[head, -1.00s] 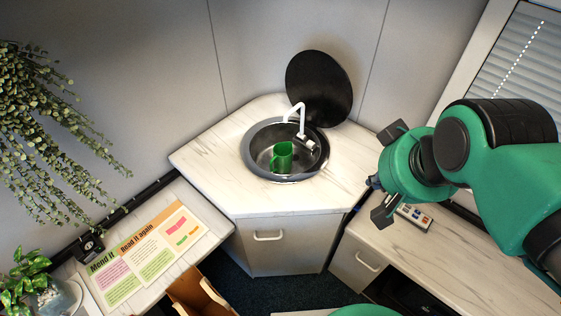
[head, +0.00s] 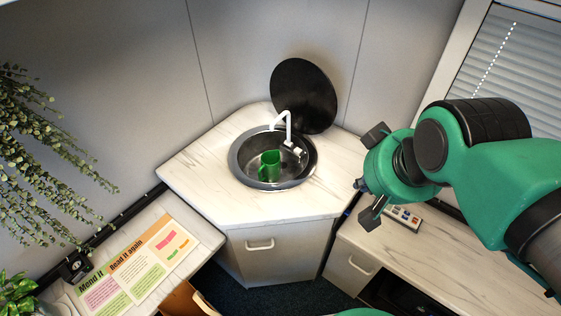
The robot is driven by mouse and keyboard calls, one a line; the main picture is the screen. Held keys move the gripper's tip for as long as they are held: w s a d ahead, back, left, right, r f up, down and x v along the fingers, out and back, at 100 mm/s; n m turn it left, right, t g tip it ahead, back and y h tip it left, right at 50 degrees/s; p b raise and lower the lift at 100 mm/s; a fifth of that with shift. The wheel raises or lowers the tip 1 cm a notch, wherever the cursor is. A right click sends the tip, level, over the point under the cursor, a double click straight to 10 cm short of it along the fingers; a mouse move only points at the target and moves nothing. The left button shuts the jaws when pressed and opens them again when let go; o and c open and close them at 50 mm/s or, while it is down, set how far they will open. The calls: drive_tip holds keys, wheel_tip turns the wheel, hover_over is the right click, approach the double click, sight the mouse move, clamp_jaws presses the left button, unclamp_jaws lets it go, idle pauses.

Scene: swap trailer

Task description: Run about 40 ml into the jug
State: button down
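A green jug (head: 270,165) stands upright in the round metal sink (head: 240,172), set in the pale marbled corner counter. A white tap (head: 287,122) rises from the sink's back edge, with its spout near the jug; I cannot tell if it is right over the jug's mouth. A small light-coloured part, perhaps the tap's handle (head: 298,151), shows at the sink's right inner side. No water is visible, and the jug's inside is too small to read. My gripper (head: 364,186) is open and empty, to the right of the sink and apart from it.
A round black lid (head: 304,96) stands raised behind the sink. A remote-like device (head: 405,217) lies on the right counter (head: 440,265) below my gripper. A printed sheet (head: 140,265) lies on the left counter. A hanging plant (head: 50,140) is at the left. The counter around the sink is clear.

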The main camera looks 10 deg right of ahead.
drive_tip(key=w+d+m+t+h+p, duration=0.1)
drive_tip(key=w+d, duration=0.1)
drive_tip(key=w, duration=0.7)
drive_tip(key=w+d+m+h+p, duration=0.1)
drive_tip(key=w+d, duration=0.1)
drive_tip(key=w, duration=0.6)
drive_tip(key=m+t+y+p, duration=0.2)
drive_tip(key=m+y+p, duration=0.1)
drive_tip(key=y+p, duration=0.25)
hover_over(299, 150)
wheel_tip(299, 150, down, 30)
drive_tip(key=shift+s+r+p, duration=0.15)
drive_tip(key=shift+p, duration=0.25)
drive_tip(key=shift+d, duration=0.1)
wheel_tip(299, 150, down, 7)
drive_tip(key=b, duration=0.8)
drive_tip(key=shift+r, duration=0.2)
drive_tip(key=shift+f+b, duration=0.45)
drive_tip(key=shift+f, duration=0.6)
